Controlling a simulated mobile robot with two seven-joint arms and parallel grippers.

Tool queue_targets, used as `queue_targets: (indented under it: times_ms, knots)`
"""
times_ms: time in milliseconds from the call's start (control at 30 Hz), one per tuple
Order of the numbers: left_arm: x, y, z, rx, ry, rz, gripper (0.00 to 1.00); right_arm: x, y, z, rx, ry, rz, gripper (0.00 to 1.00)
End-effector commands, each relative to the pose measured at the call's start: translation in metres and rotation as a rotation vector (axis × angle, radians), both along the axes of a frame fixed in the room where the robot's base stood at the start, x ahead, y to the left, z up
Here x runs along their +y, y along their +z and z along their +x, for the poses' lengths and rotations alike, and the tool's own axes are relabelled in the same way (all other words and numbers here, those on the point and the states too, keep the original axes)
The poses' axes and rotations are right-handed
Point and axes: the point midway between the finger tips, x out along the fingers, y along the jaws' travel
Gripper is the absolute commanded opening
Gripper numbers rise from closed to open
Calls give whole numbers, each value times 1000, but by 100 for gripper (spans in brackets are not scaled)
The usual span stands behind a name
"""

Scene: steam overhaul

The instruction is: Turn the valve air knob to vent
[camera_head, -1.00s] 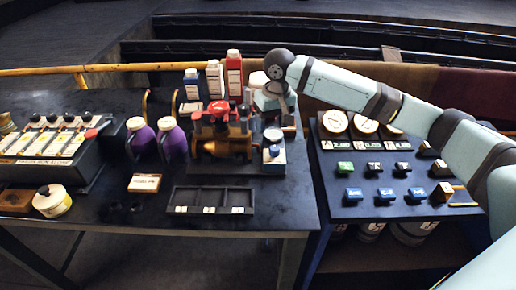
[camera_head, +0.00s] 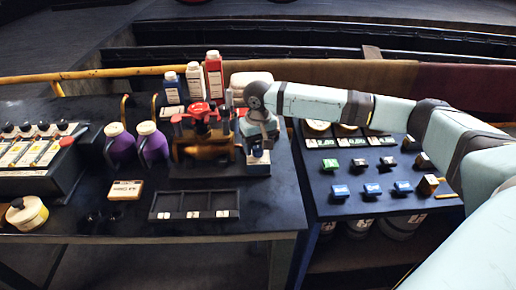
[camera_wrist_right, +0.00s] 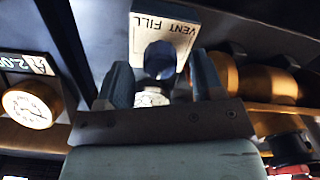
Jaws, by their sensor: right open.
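The valve air knob (camera_wrist_right: 160,60) is a dark blue round knob on a pale plate (camera_wrist_right: 142,38) lettered VENT and FILL in the right wrist view. Its small white and blue box (camera_head: 258,168) stands at the right end of the bench in the head view, partly hidden by my right gripper (camera_head: 258,143). In the right wrist view, my right gripper (camera_wrist_right: 162,80) is open. Its two fingers are on either side of the knob, with a gap visible on each side. Whether the fingertips reach down to the knob's depth is unclear. My left gripper is not in view.
Left of the box is a brass valve assembly with a red handle (camera_head: 200,111). Bottles, including a red one (camera_head: 214,76), stand behind it. A dark compartment tray (camera_head: 195,204) lies in front. A panel with gauges and coloured switches (camera_head: 372,189) is to the right.

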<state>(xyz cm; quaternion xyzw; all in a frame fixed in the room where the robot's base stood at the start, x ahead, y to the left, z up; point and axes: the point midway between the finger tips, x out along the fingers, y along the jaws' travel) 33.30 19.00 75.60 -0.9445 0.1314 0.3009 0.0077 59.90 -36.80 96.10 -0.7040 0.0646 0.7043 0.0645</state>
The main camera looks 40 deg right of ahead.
Motion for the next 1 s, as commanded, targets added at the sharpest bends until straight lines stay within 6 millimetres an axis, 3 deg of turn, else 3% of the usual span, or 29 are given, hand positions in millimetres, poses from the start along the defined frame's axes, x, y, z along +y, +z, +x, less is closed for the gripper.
queue_targets:
  times_ms: [133,433,600,667,1000]
  knots:
    - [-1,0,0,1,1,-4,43,0,-10,0,1,0,0,61]
    - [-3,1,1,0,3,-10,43,0,-12,0,0,0,0,61]
    - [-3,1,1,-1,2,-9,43,0,-12,0,0,0,0,22]
    - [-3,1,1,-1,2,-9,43,0,-12,0,0,0,0,12]
    - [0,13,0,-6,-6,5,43,0,-8,0,0,41,-1,12]
